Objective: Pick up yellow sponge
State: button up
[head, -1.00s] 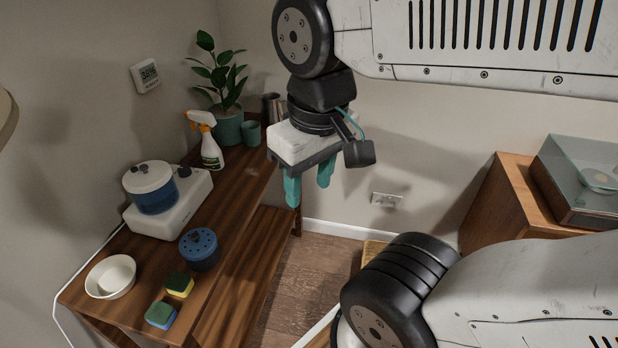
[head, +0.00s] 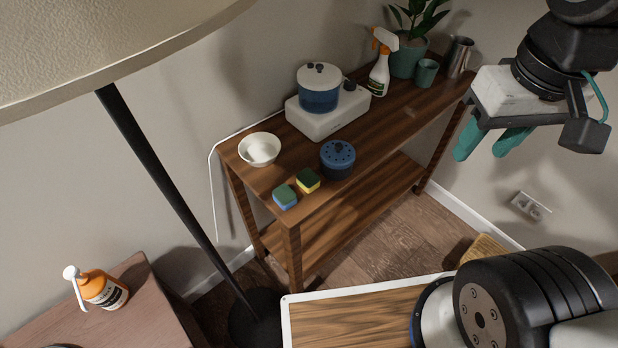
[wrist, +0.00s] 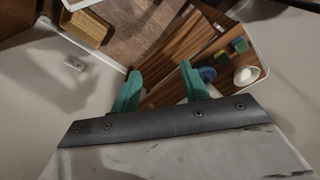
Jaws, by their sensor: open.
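The yellow sponge (head: 308,180), with a dark green top, lies on the wooden console table (head: 388,128) near its front edge. A blue sponge (head: 285,196) with a green top lies just to its left. In the wrist view the yellow sponge (wrist: 221,57) shows small at the upper right, past my fingers. My gripper (head: 484,143) is open and empty, with teal fingers, in the air right of the table's far end and well apart from the sponge. Its two fingers also show in the wrist view (wrist: 160,88).
A white bowl (head: 260,150), a cooker (head: 325,112), a spray bottle (head: 380,68) and a potted plant (head: 408,55) are on the table. A floor lamp (head: 160,180) stands at the left.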

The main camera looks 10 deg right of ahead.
jog(key=shift+c, duration=0.2)
jog(key=n+g, duration=0.2)
jog(key=n, duration=0.5)
send_over(308, 176)
notch_tip(308, 176, down, 20)
jog(key=shift+a+f, duration=0.1)
jog(key=shift+a, duration=0.05)
jog(key=shift+t, duration=0.3)
notch_tip(308, 176, down, 8)
jog(key=shift+r, duration=0.2)
jog(key=c, duration=0.7)
jog(key=shift+c, duration=0.2)
jog(key=shift+r, duration=0.2)
